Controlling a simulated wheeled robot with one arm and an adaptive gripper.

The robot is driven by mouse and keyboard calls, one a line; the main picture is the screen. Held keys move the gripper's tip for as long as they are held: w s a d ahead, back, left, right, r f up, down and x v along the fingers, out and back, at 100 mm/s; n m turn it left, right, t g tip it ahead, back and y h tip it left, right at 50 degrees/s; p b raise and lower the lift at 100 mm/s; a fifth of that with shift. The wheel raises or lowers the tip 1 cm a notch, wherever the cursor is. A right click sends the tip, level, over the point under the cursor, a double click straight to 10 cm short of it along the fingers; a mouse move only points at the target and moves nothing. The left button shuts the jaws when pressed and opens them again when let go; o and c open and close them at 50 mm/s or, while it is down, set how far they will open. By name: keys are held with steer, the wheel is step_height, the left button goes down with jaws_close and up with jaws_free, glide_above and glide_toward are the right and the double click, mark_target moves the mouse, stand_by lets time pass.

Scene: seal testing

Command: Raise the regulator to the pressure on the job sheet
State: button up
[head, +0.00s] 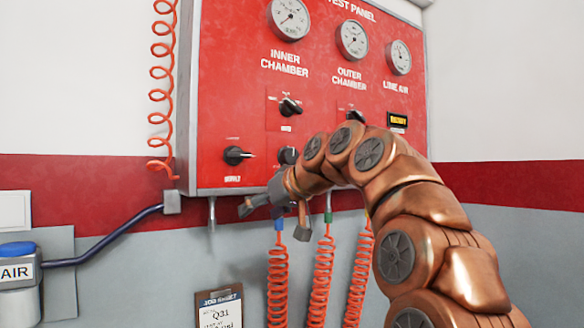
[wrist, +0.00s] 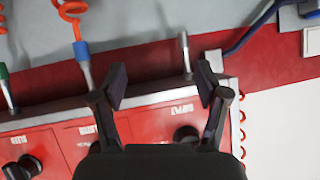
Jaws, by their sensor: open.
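The red test panel (head: 225,90) fills the middle of the head view. A black knob (head: 288,155), perhaps the regulator, sits low on it, partly hidden by my arm. The supply knob (head: 236,156) is left of it and also shows in the wrist view (wrist: 187,135). My gripper (head: 276,218) is open and empty at the panel's lower edge.
Gauges for the inner chamber (head: 290,18), outer chamber (head: 354,40) and line air (head: 399,57) line the top. Orange coiled hoses (head: 277,280) hang under the panel. A blue pipe (head: 115,237) runs left to the air unit.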

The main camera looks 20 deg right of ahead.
mark_target(293, 158)
steer(key=d+r+t+h+b, duration=0.2)
steer(key=d+r+t+b, duration=0.4)
steer(key=d+r, duration=0.6)
steer(key=shift+n+t, duration=0.3)
steer(key=w+p, duration=0.1)
steer(key=w, duration=0.1)
steer(key=w+a+p, duration=0.1)
steer(key=w+p, duration=0.2)
steer(key=w, duration=0.2)
steer(key=shift+w+a+p, duration=0.1)
steer(key=shift+a+p, duration=0.15)
steer(key=shift+p, duration=0.1)
steer(key=shift+w+f, duration=0.2)
steer(key=shift+w, duration=0.15)
steer(key=c, duration=1.2)
